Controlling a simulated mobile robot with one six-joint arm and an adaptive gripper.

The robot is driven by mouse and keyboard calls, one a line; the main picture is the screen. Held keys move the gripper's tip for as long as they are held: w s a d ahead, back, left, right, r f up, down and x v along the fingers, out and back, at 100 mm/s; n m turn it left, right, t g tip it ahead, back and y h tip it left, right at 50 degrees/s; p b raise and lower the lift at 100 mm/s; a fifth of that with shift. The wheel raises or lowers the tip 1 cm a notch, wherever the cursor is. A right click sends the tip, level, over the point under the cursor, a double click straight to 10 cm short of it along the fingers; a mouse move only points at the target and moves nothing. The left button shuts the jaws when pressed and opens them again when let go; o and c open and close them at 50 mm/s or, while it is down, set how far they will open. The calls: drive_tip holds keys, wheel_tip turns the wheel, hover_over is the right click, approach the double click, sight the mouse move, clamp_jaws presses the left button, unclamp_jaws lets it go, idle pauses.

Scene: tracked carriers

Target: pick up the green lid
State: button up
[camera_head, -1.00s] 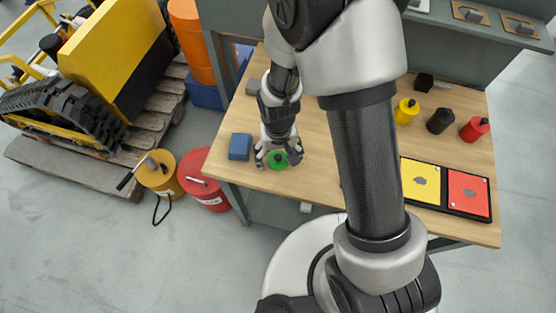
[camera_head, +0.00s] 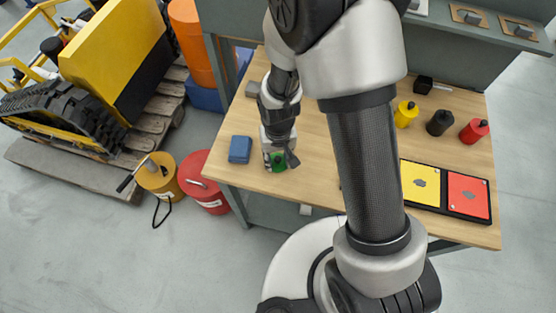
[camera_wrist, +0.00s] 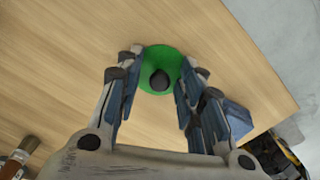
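The green lid (camera_head: 280,167) is a round disc near the front left part of the wooden table. In the wrist view the green lid (camera_wrist: 148,57) lies flat with a black knob (camera_wrist: 159,80) at its middle. My gripper (camera_wrist: 162,75) is open, with its fingers on either side of the knob and a gap on both sides. In the head view my gripper (camera_head: 276,158) is right at the lid and hides part of it. I cannot tell whether the fingertips touch the lid.
A blue block (camera_head: 240,148) lies close left of the lid. A yellow panel (camera_head: 420,183) and a red panel (camera_head: 469,195) sit in a black tray at the right. Yellow (camera_head: 406,113), black (camera_head: 439,122) and red (camera_head: 474,129) pots stand behind them.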

drive_tip(key=shift+s+f, duration=0.1)
drive_tip(key=shift+s, duration=0.05)
clamp_jaws()
